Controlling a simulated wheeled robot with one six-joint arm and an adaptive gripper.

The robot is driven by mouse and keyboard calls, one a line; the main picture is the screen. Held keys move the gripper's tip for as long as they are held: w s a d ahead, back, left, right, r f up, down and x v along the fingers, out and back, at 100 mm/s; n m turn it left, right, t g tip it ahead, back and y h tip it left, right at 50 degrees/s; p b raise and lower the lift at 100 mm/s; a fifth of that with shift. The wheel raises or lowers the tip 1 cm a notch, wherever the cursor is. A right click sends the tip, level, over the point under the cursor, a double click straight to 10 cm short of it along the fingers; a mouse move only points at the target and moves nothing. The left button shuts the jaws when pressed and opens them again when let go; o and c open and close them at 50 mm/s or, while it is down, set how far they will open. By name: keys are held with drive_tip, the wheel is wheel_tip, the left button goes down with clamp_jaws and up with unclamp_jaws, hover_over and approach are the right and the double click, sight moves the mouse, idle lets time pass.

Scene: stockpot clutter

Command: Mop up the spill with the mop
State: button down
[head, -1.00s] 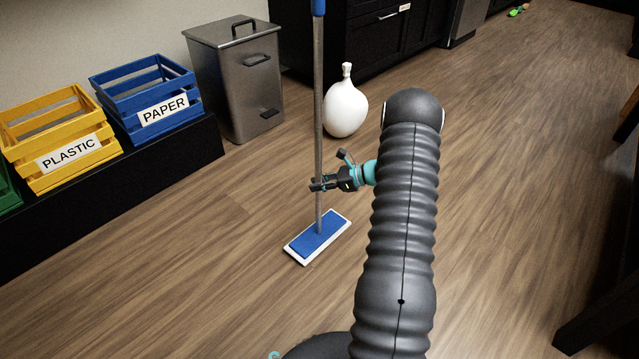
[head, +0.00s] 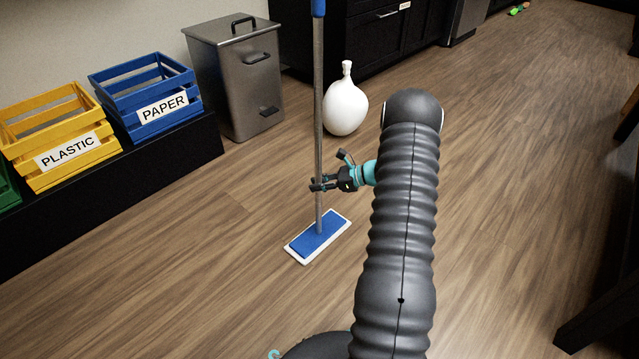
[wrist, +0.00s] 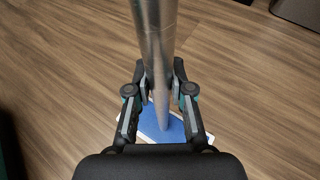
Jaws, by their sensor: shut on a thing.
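The mop (head: 319,120) stands upright, with a grey metal pole, a blue upper grip and a flat blue head with a white pad (head: 318,237) at floor level. My gripper (head: 318,184) is shut on the lower part of the pole, above the head. In the wrist view, the two fingers (wrist: 160,88) press on either side of the pole (wrist: 157,45), with the blue head (wrist: 165,128) below, partly hidden by the gripper. No spill shows clearly in either view.
A white vase (head: 345,108) stands on the floor behind the mop. A metal bin (head: 237,85), a blue PAPER crate (head: 140,75) and a yellow PLASTIC crate (head: 50,120) line the left wall. Dark cabinets (head: 365,45) stand behind. Floor on the right is mostly clear.

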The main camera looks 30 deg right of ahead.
sight(318, 165)
drive_tip(key=shift+w, duration=0.15)
drive_tip(key=shift+w+a+b, duration=0.65)
drive_tip(key=shift+w+a, duration=0.35)
drive_tip(key=shift+w, duration=1.7)
drive_tip(key=shift+s+d+r+p, duration=0.15)
drive_tip(key=shift+s+d, duration=0.2)
drive_tip(key=shift+s, duration=0.6)
drive_tip(key=shift+s+d+r+p, duration=0.1)
drive_tip(key=shift+s+d+p, duration=0.2)
drive_tip(key=shift+s, duration=0.65)
drive_tip(key=shift+s+d+r+p, duration=0.1)
drive_tip(key=shift+s+d, duration=0.3)
drive_tip(key=shift+s, duration=0.55)
drive_tip(key=shift+r+p, duration=2.05)
drive_tip(key=shift+r, duration=1.5)
